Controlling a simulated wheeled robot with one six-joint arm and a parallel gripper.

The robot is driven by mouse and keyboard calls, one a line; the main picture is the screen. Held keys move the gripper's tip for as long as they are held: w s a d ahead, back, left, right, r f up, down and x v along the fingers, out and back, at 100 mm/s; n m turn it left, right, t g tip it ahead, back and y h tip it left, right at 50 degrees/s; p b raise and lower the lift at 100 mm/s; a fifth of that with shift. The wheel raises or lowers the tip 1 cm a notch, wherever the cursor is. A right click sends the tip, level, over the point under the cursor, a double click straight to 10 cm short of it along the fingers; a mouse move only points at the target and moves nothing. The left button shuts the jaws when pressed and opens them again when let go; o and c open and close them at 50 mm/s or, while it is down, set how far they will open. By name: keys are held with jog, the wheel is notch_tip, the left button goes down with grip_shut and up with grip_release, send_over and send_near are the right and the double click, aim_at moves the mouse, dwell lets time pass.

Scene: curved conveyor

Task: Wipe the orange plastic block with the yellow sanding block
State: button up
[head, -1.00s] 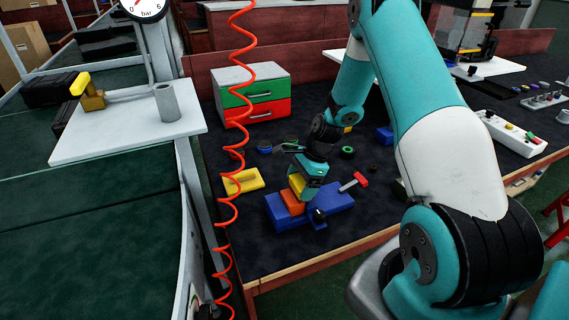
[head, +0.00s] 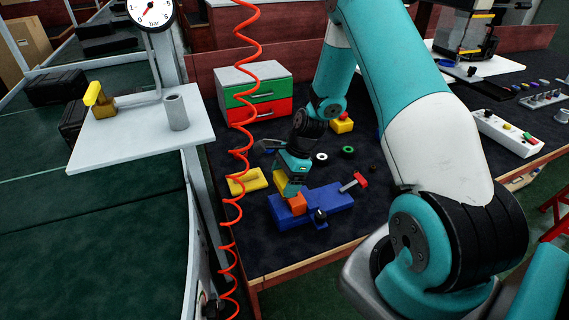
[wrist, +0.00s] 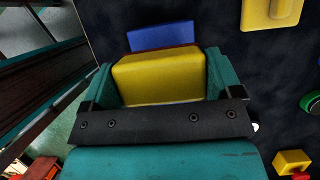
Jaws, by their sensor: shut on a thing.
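My gripper (head: 288,188) is shut on the yellow sanding block (wrist: 160,77), which fills the space between the two teal fingers in the wrist view. In the head view the sanding block (head: 281,184) shows under the gripper, at the left end of the blue fixture (head: 330,197). The orange plastic block (head: 298,205) sits at that end of the fixture, just right of and below the sanding block. I cannot tell whether the two blocks touch.
A red-handled clamp (head: 354,182) stands on the fixture's right part. A drawer unit (head: 255,95) stands behind, near small rings (head: 347,150) and a yellow block (head: 342,125). A coiled red hose (head: 240,150) hangs at the left.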

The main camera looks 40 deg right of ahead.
jog(key=shift+r+p, duration=1.4)
jog(key=shift+r, duration=0.6)
